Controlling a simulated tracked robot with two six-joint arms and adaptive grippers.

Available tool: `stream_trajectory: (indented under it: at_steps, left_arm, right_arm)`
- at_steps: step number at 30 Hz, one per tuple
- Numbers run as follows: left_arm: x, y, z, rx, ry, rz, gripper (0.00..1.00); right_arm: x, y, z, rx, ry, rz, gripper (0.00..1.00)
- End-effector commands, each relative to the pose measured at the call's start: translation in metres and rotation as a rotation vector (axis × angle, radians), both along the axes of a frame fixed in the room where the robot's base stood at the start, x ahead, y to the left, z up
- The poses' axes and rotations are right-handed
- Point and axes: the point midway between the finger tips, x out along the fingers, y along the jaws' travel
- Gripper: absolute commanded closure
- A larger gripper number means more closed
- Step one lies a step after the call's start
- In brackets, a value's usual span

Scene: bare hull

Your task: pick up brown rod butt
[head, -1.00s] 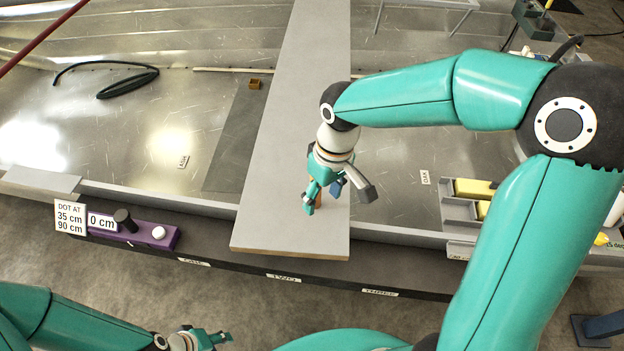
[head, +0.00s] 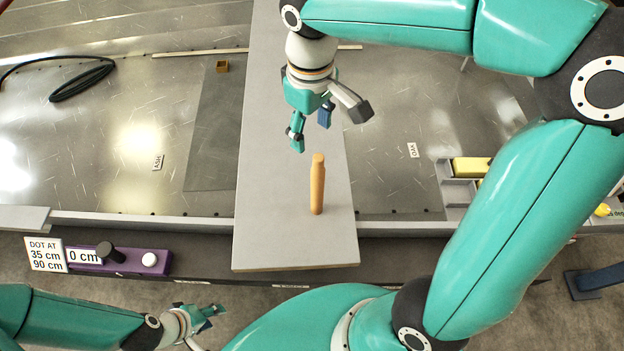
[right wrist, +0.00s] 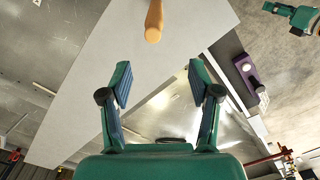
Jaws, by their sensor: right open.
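The brown rod butt (head: 317,187) stands upright on the grey plank (head: 275,225), near its front end. It has a narrower top. In the right wrist view the rod (right wrist: 154,18) shows at the top edge, partly cut off, beyond the fingertips. My right gripper (head: 311,128) is open and empty, above and behind the rod in the head view and apart from it. Its spread fingers also show in the right wrist view (right wrist: 160,80). My left gripper (head: 210,314) is low at the lower left, far from the rod; its jaw gap is unclear.
A purple block (head: 125,262) with a black knob and white ball sits left of the plank. A grey tray with yellow pieces (head: 472,167) is at right. A small brown box (head: 222,66) and black cable loop (head: 82,80) lie on the metal floor.

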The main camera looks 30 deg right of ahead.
Motion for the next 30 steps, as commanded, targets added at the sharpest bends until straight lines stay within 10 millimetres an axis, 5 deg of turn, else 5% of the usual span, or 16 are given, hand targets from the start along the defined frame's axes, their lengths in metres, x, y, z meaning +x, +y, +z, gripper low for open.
stream_trajectory:
  at_steps: [12,30]
  left_arm:
    - [0.000,0.000,-0.006,0.000,0.001,0.000,0.60]
    - [0.000,0.000,-0.003,0.000,0.001,0.000,0.60]
  right_arm:
    - [-0.009,-0.012,-0.085,0.000,0.006,-0.034,0.38]
    - [-0.007,-0.018,-0.147,0.000,0.005,-0.037,0.38]
